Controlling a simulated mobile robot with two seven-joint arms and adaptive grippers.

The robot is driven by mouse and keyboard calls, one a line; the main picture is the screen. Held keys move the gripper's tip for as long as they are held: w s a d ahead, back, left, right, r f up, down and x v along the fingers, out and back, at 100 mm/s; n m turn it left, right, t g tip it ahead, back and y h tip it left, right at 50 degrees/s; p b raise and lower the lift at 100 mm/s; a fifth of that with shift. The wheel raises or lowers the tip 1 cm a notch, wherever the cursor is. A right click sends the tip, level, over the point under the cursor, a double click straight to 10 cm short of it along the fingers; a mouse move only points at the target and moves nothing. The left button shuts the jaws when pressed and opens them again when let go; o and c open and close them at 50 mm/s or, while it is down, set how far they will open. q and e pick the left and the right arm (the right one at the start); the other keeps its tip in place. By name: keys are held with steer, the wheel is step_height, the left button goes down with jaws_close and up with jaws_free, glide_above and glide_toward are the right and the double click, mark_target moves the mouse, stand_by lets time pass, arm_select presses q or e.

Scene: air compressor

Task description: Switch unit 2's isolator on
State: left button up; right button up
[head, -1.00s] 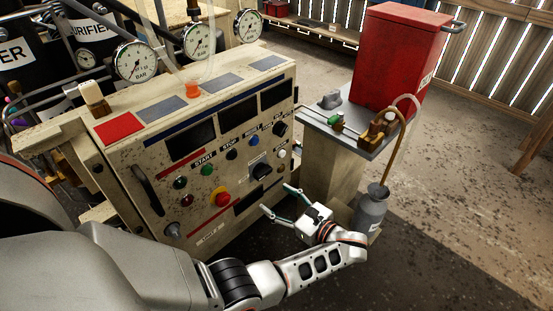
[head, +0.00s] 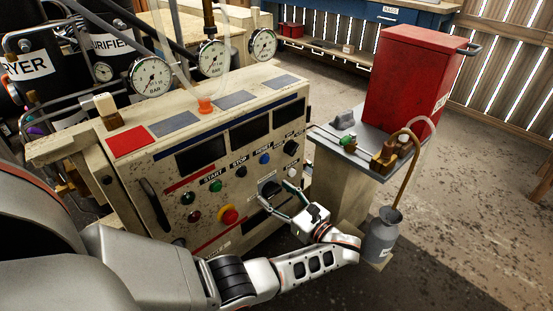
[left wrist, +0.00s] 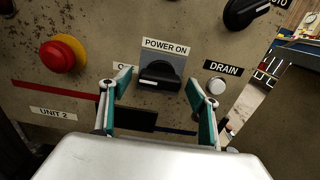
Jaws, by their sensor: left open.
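Unit 2's isolator is a black rotary knob (left wrist: 158,78) under a "POWER ON" label (left wrist: 166,47) in the left wrist view. An "OFF" label (left wrist: 124,69) at its left is partly hidden by a finger. In the head view the knob (head: 268,188) sits low on the right of the beige panel (head: 170,215). My left gripper (left wrist: 160,92) is open, its teal-padded fingers on either side of the knob's lower part; whether they touch it I cannot tell. It also shows in the head view (head: 276,203). My right gripper is not in view.
A red emergency button (head: 229,215) lies left of the knob, and a white DRAIN button (left wrist: 216,86) lies close to the right finger. A black selector (left wrist: 245,12) is above right. A side table with a red box (head: 410,75) and a grey can (head: 380,236) stand right.

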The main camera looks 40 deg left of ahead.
arm_select(q)
steer(key=c, duration=1.1)
